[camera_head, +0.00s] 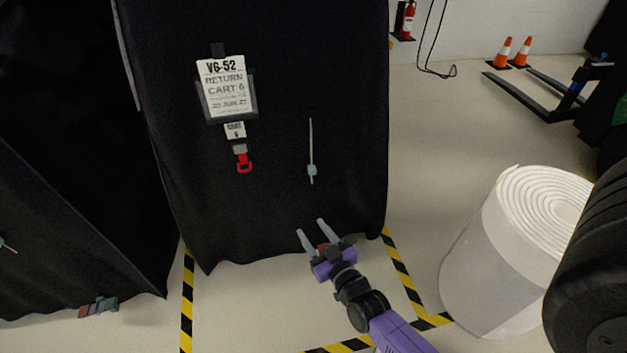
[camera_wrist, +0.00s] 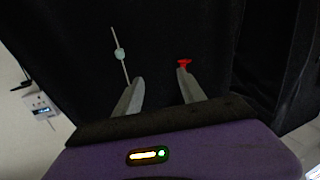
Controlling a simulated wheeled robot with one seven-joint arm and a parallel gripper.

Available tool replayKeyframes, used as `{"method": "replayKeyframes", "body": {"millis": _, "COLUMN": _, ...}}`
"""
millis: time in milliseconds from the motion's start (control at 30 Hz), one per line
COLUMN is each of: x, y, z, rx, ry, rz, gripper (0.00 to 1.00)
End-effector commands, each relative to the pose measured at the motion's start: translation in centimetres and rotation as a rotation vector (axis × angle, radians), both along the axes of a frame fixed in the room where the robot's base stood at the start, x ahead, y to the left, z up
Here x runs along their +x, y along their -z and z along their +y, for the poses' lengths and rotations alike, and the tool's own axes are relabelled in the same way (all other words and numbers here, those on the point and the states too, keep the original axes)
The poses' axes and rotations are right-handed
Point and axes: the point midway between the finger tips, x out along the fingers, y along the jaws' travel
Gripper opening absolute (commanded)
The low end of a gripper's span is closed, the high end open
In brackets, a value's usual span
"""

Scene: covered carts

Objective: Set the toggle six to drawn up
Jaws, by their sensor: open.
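My gripper (camera_head: 311,227) is open and empty, low in front of the cover and below the toggle in the head view. Its two grey fingers also show in the wrist view (camera_wrist: 160,76), apart from the toggle.
A red clip (camera_head: 244,164) hangs under the label. Another covered cart (camera_head: 70,180) stands at left, with its own toggle (camera_head: 4,243). A large white roll (camera_head: 490,260) stands on the floor at right. Yellow-black tape (camera_head: 398,265) marks the floor around the cart.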

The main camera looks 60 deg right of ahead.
Motion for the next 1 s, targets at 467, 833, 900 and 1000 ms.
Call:
{"method": "replayKeyframes", "body": {"millis": 467, "x": 6.2, "y": 3.0, "z": -16.0, "rx": 0.003, "ry": 0.275, "rz": -0.088, "gripper": 0.47}}
{"method": "replayKeyframes", "body": {"millis": 833, "x": 9.0, "y": 3.2, "z": -19.7, "rx": 0.004, "ry": 0.284, "rz": -0.093, "gripper": 0.47}}
{"method": "replayKeyframes", "body": {"millis": 900, "x": 9.7, "y": 3.1, "z": -20.5, "rx": 0.002, "ry": 0.283, "rz": -0.092, "gripper": 0.47}}
{"method": "replayKeyframes", "body": {"millis": 1000, "x": 10.5, "y": 3.1, "z": -21.4, "rx": 0.004, "ry": 0.284, "rz": -0.093, "gripper": 0.47}}
